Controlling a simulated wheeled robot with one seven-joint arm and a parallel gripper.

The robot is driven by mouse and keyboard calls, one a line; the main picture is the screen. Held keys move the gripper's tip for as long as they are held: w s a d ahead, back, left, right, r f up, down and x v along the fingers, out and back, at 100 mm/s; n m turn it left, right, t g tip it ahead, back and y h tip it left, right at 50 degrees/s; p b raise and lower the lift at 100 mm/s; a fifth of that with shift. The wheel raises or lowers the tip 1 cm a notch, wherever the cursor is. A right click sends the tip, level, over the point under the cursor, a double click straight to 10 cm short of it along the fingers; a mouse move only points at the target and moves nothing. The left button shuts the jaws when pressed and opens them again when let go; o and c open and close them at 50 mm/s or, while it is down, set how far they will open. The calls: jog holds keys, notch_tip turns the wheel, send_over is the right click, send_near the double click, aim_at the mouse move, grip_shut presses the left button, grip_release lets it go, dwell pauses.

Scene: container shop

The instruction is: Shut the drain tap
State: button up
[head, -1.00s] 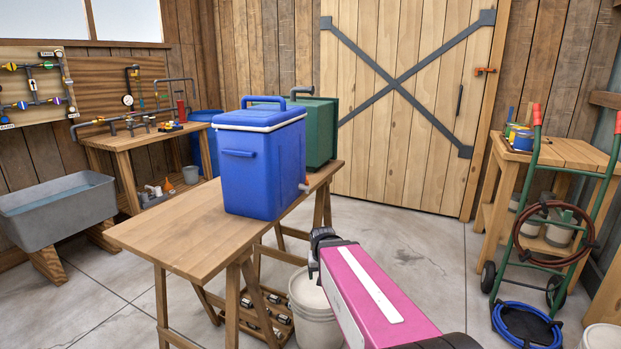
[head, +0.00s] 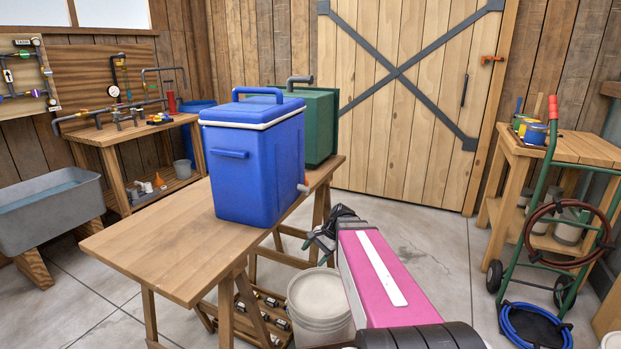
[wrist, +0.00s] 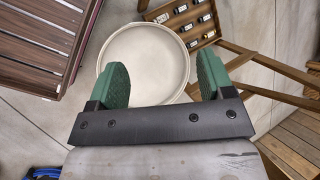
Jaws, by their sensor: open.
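A blue cooler (head: 245,165) with a white-rimmed lid stands upright on a wooden trestle table (head: 160,245). Its drain tap (head: 303,188), a small pale and reddish fitting, sticks out low on the cooler's right side; whether it is open or shut is too small to tell. My gripper (head: 325,232) is in front of and below the tap, apart from it, at the end of my pink arm. In the wrist view my gripper (wrist: 158,85) has its two green fingers wide apart with nothing held between them. The tap is not seen in the wrist view.
A whitish bucket (head: 318,300) stands on the floor under the tap side; it also shows beyond the fingers in the wrist view (wrist: 147,52). A green container (head: 318,125) stands behind the cooler. A hand truck (head: 530,220) stands at right.

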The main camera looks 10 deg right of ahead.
jog(key=w+d+r+m+t+y, duration=0.1)
jog(key=w+d+r+m+y, duration=0.1)
jog(key=w+r+m+y, duration=0.3)
jog(key=w+d+r+m+y, duration=0.1)
jog(key=w+d+r+m, duration=0.1)
jog(key=w+d+r, duration=0.3)
jog(key=m+t+y, duration=0.2)
jog(key=m+y, duration=0.1)
jog(key=y, duration=0.2)
send_near(306, 181)
jog(key=w+a, duration=0.3)
jog(key=a, duration=0.4)
jog(key=shift+w+a+m, duration=0.3)
jog(key=shift+w, duration=0.1)
jog(key=c, duration=0.9)
